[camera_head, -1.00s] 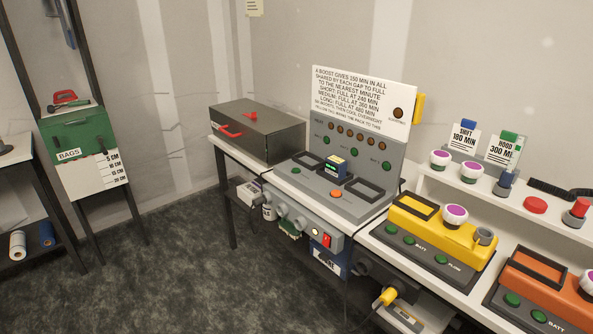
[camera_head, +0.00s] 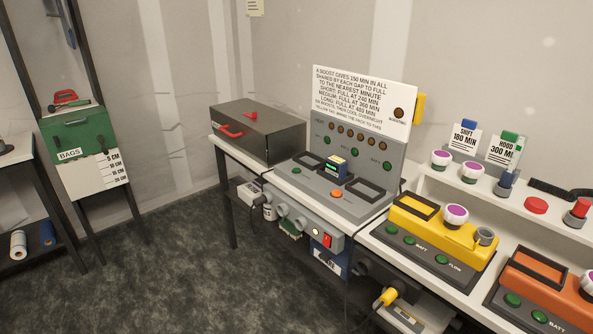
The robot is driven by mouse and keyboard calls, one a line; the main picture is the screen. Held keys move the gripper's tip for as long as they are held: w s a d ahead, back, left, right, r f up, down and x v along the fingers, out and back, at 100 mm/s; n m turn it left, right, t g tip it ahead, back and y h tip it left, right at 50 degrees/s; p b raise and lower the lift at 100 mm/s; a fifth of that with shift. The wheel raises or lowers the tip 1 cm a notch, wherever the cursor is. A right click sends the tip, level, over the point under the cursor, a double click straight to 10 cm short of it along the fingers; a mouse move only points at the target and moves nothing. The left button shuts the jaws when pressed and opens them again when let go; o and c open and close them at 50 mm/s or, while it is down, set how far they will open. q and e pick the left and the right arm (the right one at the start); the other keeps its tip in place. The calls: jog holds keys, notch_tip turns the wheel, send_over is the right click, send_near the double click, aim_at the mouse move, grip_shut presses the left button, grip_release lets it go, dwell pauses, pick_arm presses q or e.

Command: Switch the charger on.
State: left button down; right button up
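The charger (camera_head: 349,207) is a grey unit on the bench with an upright back panel and a white instruction sign (camera_head: 360,98). One battery (camera_head: 336,167) with a yellow band stands in a bay; two other bays look empty. An orange button (camera_head: 336,193) is on its top face. A red rocker switch (camera_head: 327,240) is on the front face, at the right end; I cannot tell its position. Round green buttons and a row of orange lamps (camera_head: 359,133) are on the panel; I cannot tell if they are lit. Neither gripper is in view.
A dark metal box (camera_head: 258,132) with a red handle stands left of the charger. A yellow device (camera_head: 433,226) and an orange device (camera_head: 546,277) are on the right. A shelf (camera_head: 435,183) carries jars and cards. Cables hang below. The floor in front is clear.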

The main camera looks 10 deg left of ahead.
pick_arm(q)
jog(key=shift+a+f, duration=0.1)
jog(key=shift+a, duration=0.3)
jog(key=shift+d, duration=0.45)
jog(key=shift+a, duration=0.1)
